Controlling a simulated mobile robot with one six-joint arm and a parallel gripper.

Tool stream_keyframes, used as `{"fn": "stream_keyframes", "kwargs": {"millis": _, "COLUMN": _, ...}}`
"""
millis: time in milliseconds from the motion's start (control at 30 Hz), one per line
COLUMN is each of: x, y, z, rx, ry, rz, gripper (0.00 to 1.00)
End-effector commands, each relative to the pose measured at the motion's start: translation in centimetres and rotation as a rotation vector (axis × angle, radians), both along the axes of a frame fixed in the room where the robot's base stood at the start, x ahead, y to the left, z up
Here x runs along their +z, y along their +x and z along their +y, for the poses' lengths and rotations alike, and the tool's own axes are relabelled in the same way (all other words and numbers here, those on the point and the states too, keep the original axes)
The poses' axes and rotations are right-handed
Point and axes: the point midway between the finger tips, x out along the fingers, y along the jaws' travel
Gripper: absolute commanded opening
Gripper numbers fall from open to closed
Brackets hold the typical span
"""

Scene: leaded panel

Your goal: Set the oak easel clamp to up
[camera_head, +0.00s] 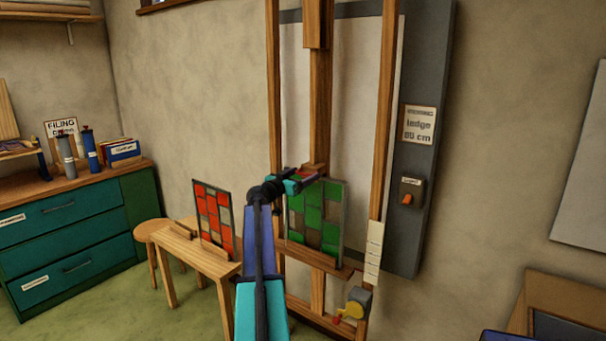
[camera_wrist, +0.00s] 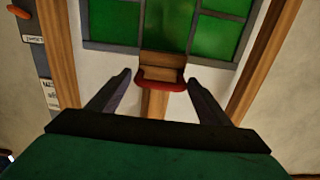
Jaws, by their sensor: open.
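The oak easel clamp (camera_head: 313,167) is a small wooden block on the easel's centre mast, at the top edge of the green glass panel (camera_head: 330,222). In the wrist view the clamp (camera_wrist: 163,62) shows a red pad, close to the green panel (camera_wrist: 170,25). My gripper (camera_head: 304,181) is at the top of the panel beside the clamp. In the wrist view my gripper (camera_wrist: 162,78) has its fingers apart, one on each side of the clamp, with gaps visible. Whether the fingers reach around the block in depth is hard to tell.
The panel stands on the easel ledge (camera_head: 310,255). A crank box (camera_head: 359,298) is low on the right upright. A grey board with a light switch (camera_head: 410,192) is behind. A red panel (camera_head: 213,218) stands on a small bench (camera_head: 190,252) at left.

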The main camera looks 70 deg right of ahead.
Motion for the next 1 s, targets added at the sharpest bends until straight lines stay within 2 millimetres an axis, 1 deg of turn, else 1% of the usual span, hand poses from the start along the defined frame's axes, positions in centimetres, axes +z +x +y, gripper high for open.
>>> {"fn": "stream_keyframes", "kwargs": {"millis": 100, "x": 0.00, "y": -0.16, "z": -0.55, "rx": -0.001, "ry": 0.000, "rz": 0.000, "gripper": 0.72}}
{"fn": "stream_keyframes", "kwargs": {"millis": 433, "x": -0.06, "y": -0.19, "z": -0.62, "rx": 0.000, "ry": 0.000, "rz": 0.000, "gripper": 0.72}}
{"fn": "stream_keyframes", "kwargs": {"millis": 667, "x": -0.06, "y": -0.22, "z": -0.59, "rx": -0.001, "ry": 0.001, "rz": 0.000, "gripper": 0.33}}
{"fn": "stream_keyframes", "kwargs": {"millis": 700, "x": -0.05, "y": -0.23, "z": -0.59, "rx": -0.002, "ry": 0.001, "rz": 0.000, "gripper": 0.26}}
{"fn": "stream_keyframes", "kwargs": {"millis": 733, "x": -0.06, "y": -0.24, "z": -0.59, "rx": -0.002, "ry": 0.001, "rz": 0.000, "gripper": 0.25}}
{"fn": "stream_keyframes", "kwargs": {"millis": 1000, "x": 0.51, "y": 0.33, "z": -0.37, "rx": 0.004, "ry": -0.001, "rz": -0.002, "gripper": 0.25}}
